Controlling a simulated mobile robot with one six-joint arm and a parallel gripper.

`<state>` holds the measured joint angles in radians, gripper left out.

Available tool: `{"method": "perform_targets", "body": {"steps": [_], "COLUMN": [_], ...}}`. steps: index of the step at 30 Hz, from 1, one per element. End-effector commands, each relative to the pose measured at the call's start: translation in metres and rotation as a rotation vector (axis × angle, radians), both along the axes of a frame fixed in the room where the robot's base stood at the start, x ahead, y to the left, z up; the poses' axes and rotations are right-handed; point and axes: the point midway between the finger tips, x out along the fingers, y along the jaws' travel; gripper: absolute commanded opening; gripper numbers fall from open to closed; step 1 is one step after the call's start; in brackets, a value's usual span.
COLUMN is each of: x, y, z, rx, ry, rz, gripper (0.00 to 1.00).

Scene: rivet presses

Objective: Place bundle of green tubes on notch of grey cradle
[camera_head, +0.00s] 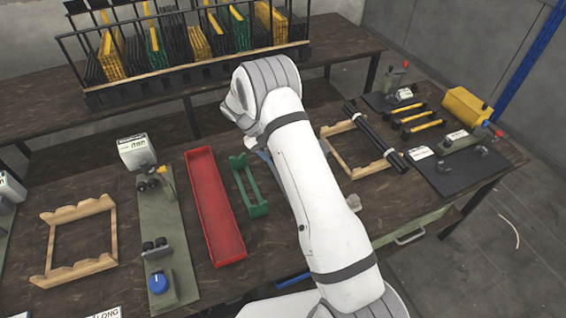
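My arm rises from the bottom centre and bends at the elbow near the back rack. My gripper is hidden behind the arm, so I cannot see whether it holds anything. Green mesh-like pieces (157,48) stand in the black rack at the back, among yellow and black ones. I cannot tell whether they are the bundle of green tubes. No grey cradle shows clearly. A small blue-grey piece (263,156) peeks out beside the arm, mostly covered, and I cannot tell what it is.
A red tray (214,208) and a green cradle (249,186) lie left of the arm. A wooden cradle (80,212) is empty at left. Black tubes (376,135) lie across another wooden cradle (338,128) at right. A green press plate (165,232) stands between the left cradle and tray.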

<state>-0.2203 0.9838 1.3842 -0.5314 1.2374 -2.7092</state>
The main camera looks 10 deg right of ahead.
Motion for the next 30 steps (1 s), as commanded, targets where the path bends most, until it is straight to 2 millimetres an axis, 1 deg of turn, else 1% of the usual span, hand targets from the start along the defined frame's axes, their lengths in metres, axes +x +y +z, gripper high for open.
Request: {"method": "perform_targets", "body": {"steps": [1,3,6,9,13,14,16,17,20,21,23,24,26,30], "x": [0.004,0.007,0.011,0.013,0.013,0.012,0.007,0.004,-0.011,-0.018,-0.031,-0.040,-0.054,-0.091], "y": [0.007,0.015,0.023,0.029,0.031,0.031,0.027,0.025,0.017,0.014,0.009,0.005,0.001,-0.010], "z": [0.007,0.018,0.032,0.041,0.053,0.058,0.073,0.081,0.114,0.127,0.147,0.159,0.176,0.212], "rx": [0.002,0.001,0.000,0.000,0.001,0.002,0.002,0.004,0.009,0.013,0.016,0.019,0.024,0.034], "ry": [-0.004,-0.004,-0.003,-0.001,-0.020,-0.034,-0.088,-0.118,-0.246,-0.300,-0.379,-0.432,-0.505,-0.660], "rz": [0.002,0.001,0.001,0.001,-0.023,-0.041,-0.111,-0.152,-0.332,-0.416,-0.544,-0.632,-0.764,-1.081], "gripper": [0.63,0.63,0.63,0.63,0.63,0.63,0.63,0.63,0.63,0.63,0.63,0.63,0.63,0.63]}}
